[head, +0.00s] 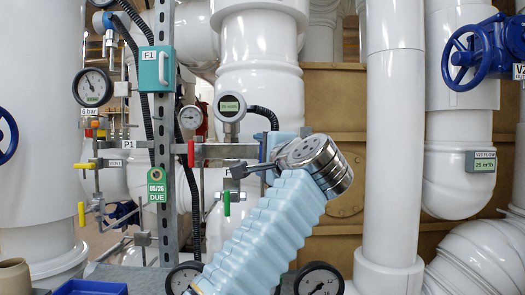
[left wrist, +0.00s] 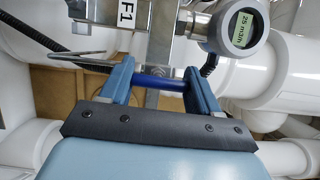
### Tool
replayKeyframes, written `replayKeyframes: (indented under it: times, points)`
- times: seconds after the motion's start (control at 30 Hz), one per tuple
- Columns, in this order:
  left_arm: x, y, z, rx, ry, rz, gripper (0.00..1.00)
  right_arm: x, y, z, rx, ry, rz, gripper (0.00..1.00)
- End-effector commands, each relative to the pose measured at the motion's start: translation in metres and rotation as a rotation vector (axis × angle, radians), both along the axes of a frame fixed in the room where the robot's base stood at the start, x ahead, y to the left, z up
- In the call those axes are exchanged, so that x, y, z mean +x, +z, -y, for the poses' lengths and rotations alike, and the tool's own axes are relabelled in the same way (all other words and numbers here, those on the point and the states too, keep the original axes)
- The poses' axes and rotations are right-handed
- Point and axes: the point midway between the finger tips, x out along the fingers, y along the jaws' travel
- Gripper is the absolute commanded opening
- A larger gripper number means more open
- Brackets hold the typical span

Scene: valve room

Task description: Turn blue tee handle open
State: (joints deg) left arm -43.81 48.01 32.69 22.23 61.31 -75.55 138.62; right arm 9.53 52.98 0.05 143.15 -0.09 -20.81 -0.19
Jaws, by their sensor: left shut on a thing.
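The blue tee handle shows in the left wrist view as a dark blue bar (left wrist: 160,83) lying across between the two blue fingers. My left gripper (left wrist: 161,74) is shut on this bar, with one finger at each side of it. How far the handle is turned cannot be told. My right gripper is in neither view.
Left of my arm are a steel post (head: 164,215) with an F1 box (head: 157,69), a red lever (head: 191,153), a green lever (head: 227,203) and a round display gauge (head: 230,106). A white pipe (head: 392,140) stands right. A blue handwheel (head: 478,52) is upper right.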

Motion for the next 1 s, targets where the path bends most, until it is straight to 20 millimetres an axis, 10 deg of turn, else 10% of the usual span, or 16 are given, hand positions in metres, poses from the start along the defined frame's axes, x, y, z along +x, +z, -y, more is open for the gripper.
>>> replayKeyframes:
  times: [0.6,0.63,0.7,1.0]
  points:
    - [0.0006,-0.0027,0.0009,-0.045,0.0,-0.005,0.31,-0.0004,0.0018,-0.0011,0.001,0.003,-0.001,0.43]
    - [0.0006,-0.0027,0.001,-0.045,0.0,-0.005,0.63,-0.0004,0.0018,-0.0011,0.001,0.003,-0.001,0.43]
    - [0.0006,-0.0024,0.001,-0.045,0.0,-0.004,0.74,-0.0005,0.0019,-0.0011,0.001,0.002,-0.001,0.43]
    - [0.0002,-0.0009,0.0003,-0.044,0.0,-0.001,0.87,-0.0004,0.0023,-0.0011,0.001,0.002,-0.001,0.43]
